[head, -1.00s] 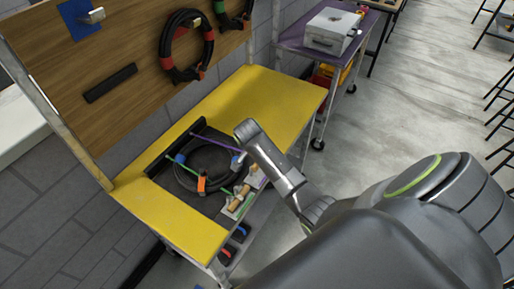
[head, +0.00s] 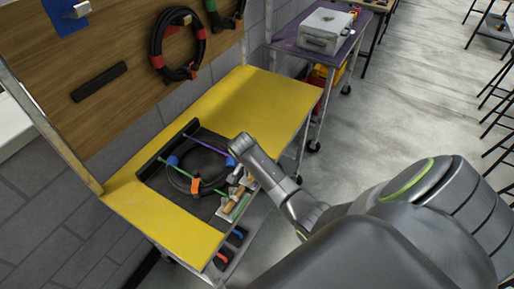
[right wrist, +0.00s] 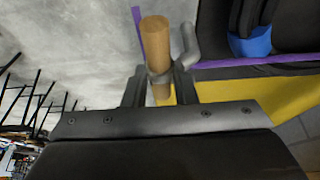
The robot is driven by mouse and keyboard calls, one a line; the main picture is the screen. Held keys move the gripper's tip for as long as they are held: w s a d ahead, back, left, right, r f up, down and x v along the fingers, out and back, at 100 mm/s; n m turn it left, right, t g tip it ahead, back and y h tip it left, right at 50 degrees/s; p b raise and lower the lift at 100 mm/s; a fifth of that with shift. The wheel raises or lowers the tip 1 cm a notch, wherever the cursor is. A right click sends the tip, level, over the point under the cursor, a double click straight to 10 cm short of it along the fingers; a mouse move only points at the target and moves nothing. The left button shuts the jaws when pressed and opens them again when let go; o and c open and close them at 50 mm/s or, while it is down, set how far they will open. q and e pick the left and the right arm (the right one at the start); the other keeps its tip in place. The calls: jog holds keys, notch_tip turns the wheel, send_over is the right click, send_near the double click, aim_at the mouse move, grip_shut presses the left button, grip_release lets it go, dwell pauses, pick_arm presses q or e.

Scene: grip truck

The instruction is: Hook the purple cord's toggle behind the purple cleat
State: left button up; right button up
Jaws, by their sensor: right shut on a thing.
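The purple cord (head: 207,145) runs taut from the black back bar over the coiled black hose (head: 190,185) towards my right gripper. In the right wrist view the purple cord (right wrist: 250,65) crosses at the right, and a purple piece (right wrist: 138,30) shows left of the toggle. My right gripper (right wrist: 160,78) is shut on the wooden toggle (right wrist: 156,45), which stands out beyond the fingertips. A grey bent hook (right wrist: 190,45), perhaps the cleat, is just right of the toggle; whether they touch is unclear. In the head view my right arm hides the gripper. My left gripper is out of view.
The black tray lies on a yellow bench (head: 265,100). Other wooden toggles (head: 240,202) lie at its front edge by a green cord (head: 207,188). An orange strap (head: 195,185) and a blue strap (right wrist: 250,42) hold the hose. The bench's far right is clear.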

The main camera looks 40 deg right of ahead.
jog(key=shift+a+f, duration=0.1)
jog(key=shift+f, duration=0.1)
jog(key=o, duration=1.1)
jog(key=shift+s, duration=0.1)
jog(key=shift+c, duration=0.2)
